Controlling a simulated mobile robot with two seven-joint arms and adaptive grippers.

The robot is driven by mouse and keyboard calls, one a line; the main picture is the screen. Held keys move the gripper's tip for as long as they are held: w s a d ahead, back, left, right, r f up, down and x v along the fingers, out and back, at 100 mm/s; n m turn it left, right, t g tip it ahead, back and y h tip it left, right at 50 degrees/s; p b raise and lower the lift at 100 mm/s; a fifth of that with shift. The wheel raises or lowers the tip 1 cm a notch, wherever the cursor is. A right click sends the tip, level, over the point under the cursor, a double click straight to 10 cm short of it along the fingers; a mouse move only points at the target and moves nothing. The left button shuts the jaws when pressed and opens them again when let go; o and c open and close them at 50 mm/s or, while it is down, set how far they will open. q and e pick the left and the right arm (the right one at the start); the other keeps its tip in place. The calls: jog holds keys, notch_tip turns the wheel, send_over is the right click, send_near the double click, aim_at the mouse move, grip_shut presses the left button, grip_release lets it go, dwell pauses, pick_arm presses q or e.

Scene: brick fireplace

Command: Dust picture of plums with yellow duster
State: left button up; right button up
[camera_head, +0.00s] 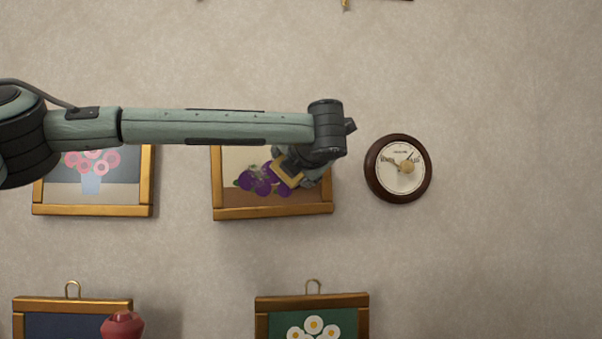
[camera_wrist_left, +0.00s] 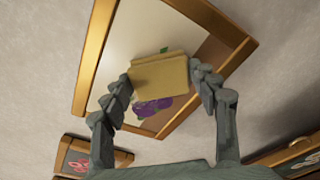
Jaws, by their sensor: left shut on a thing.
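The picture of plums (camera_head: 244,182) hangs on the wall in a gold-brown frame, left of centre in the head view. It also shows, tilted, in the left wrist view (camera_wrist_left: 150,30). My left arm crosses its upper part and hides its top edge. My left gripper (camera_head: 287,174) is in front of the picture's right half. In the left wrist view my left gripper (camera_wrist_left: 160,78) is shut on the yellow duster (camera_wrist_left: 158,77), a block held between the fingertips. The duster overlaps the plums; I cannot tell whether it touches the canvas. My right gripper is not in view.
A round dial (camera_head: 402,168) hangs right of the plum picture. A pink flower picture (camera_head: 92,180) hangs to the left, partly behind my arm. Below are a white flower picture (camera_head: 313,326) and a dark blue picture (camera_head: 60,325) with a red object (camera_head: 122,326). Wall at right is clear.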

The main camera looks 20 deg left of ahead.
aim_at(276, 167)
pick_arm(q)
jog(key=a+b, duration=0.1)
jog(key=s+a+b, duration=0.1)
jog(key=shift+s+a+f, duration=0.1)
jog(key=shift+s+a, duration=0.2)
jog(key=shift+a, duration=0.1)
jog(key=shift+s+a+b, duration=0.4)
jog(key=shift+a+b, duration=0.1)
jog(key=shift+a, duration=0.15)
jog(key=shift+s+a+b, duration=0.4)
jog(key=shift+a+b, duration=0.05)
jog(key=shift+a, duration=0.15)
jog(key=shift+s+a+b, duration=0.35)
jog(key=shift+a+b, duration=0.15)
jog(key=shift+a, duration=0.05)
jog(key=shift+s+a+b, duration=0.35)
jog(key=shift+a, duration=0.25)
jog(key=shift+s+a+b, duration=0.3)
jog(key=shift+s+a, duration=0.05)
jog(key=shift+a, duration=0.2)
jog(key=b+v, duration=0.3)
jog(key=v, duration=0.3)
jog(key=shift+f, duration=0.15)
